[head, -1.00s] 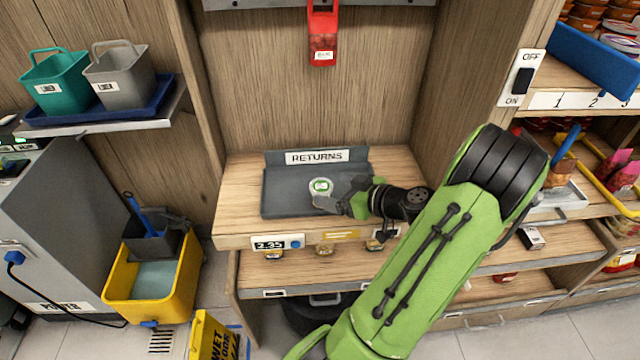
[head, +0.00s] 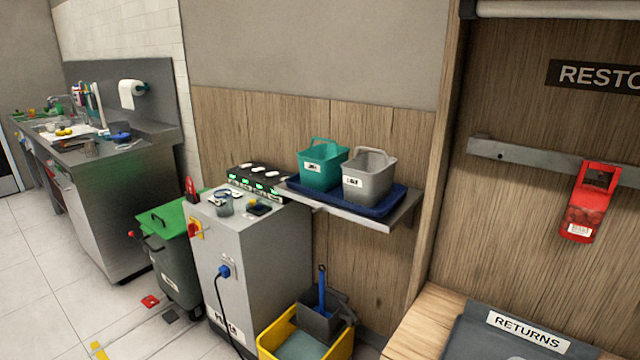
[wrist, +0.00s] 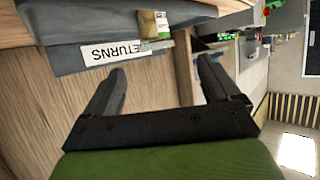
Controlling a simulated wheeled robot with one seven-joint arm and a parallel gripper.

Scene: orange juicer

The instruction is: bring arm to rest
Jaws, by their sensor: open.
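My gripper (wrist: 160,90) shows in the wrist view with its two dark fingers spread apart and nothing between them. Beyond the fingertips is the grey returns tray with its white RETURNS label (wrist: 113,52). A small can-like item with a green and white end (wrist: 152,25) is at the tray, clear of the fingers. In the head view my arm and gripper are out of sight. The returns tray (head: 480,335) shows only in part at the bottom right, and the item is not visible there.
A grey cabinet (head: 240,260) stands by a yellow bucket (head: 275,335). A shelf holds a blue tray (head: 335,197) with teal (head: 320,170) and grey (head: 368,180) baskets. A red holder (head: 590,205) hangs at right. Floor at left (head: 60,270) is mostly clear.

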